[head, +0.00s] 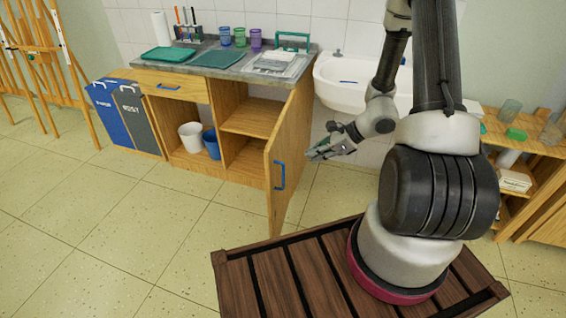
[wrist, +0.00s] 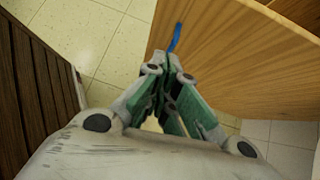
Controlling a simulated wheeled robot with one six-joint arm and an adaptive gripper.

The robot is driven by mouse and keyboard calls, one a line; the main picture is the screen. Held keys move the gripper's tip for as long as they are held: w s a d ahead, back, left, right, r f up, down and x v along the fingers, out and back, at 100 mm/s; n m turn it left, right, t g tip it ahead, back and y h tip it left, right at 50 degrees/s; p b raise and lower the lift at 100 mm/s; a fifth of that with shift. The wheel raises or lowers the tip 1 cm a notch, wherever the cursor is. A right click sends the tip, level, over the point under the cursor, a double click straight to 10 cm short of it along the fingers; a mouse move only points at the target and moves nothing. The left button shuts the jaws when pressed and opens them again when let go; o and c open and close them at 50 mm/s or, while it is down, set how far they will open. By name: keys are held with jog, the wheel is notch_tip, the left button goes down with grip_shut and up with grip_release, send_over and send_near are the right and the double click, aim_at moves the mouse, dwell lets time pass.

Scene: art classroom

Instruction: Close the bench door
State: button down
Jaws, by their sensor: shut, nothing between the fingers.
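The bench door (head: 291,150) is a wooden panel with a blue handle (head: 279,175). It stands wide open, swung out toward me from the right part of the wooden bench (head: 207,95). My gripper (head: 313,154) is shut and empty, to the right of the door in the head view. In the wrist view the door (wrist: 235,65) fills the upper right, and part of the blue handle (wrist: 175,37) shows at its edge. My gripper (wrist: 160,75) points toward the door there; I cannot tell whether it touches it.
A white bucket (head: 191,137) and a blue bucket (head: 211,143) stand in the open bench. A white sink (head: 345,75) is to its right. Blue and grey bins (head: 110,113) stand left. The tiled floor (head: 150,220) before the bench is clear. A wooden shelf (head: 530,150) stands right.

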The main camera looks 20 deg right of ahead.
send_near(272, 172)
notch_tip(272, 172, down, 3)
jog(key=shift+w+a, duration=0.4)
jog(key=shift+a, duration=0.3)
jog(key=shift+w+a, duration=0.4)
jog(key=shift+a, duration=0.3)
